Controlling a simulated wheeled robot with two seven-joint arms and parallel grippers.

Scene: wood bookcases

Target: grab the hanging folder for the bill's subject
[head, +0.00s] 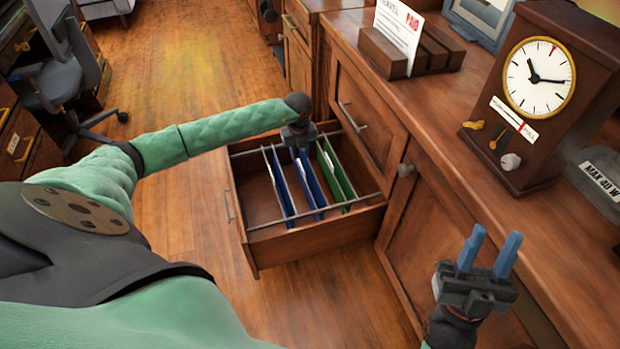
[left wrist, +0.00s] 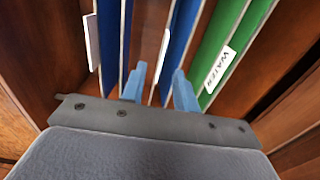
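An open drawer (head: 262,252) holds hanging folders: a blue folder (head: 279,185) at left, another blue folder (head: 311,184) in the middle, and a green folder (head: 339,176) at right. In the left wrist view the green folder (left wrist: 232,40) has a tab reading "WATER". The blue folders' tabs are edge-on and unreadable. My left gripper (left wrist: 158,88) is open above the middle blue folder (left wrist: 184,30), its fingers apart; I cannot tell whether they touch it. My right gripper (head: 490,250) is open and empty.
The bill stands in a wooden letter holder (head: 384,52). A wooden clock (head: 540,130) stands on the cabinet top (head: 440,110) at right. Metal rails (head: 300,228) cross the drawer. An office chair (head: 62,80) is at left. The floor in front of the drawer is clear.

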